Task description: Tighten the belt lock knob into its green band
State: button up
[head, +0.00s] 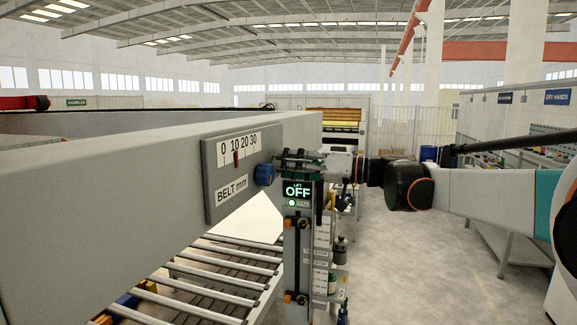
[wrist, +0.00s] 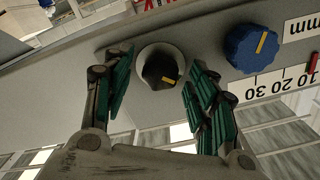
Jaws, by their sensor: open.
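A black knob (wrist: 160,70) with a yellow line sits on a pale round disc (wrist: 176,52) on the grey beam, and I take it for the belt lock knob. My gripper (wrist: 158,84) is open, with one green-padded finger on each side of this knob. Gaps show between the pads and the knob. No green band can be made out; the disc is partly in shadow.
A blue knob (wrist: 252,48) with a yellow line is close right of my fingers; it also shows in the head view (head: 265,174). The BELT mm scale plate (head: 232,172) has its red pointer near 10. A post with an OFF display (head: 298,190) stands below my gripper, near rollers (head: 215,270).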

jog(key=v, duration=1.2)
jog(key=w+a+m+p, duration=0.4)
jog(key=a+p, duration=0.3)
jog(key=a, duration=0.4)
jog(key=shift+w+a+m+p, duration=0.15)
jog(key=shift+w+m+p, duration=0.15)
jog(key=shift+w, duration=0.1)
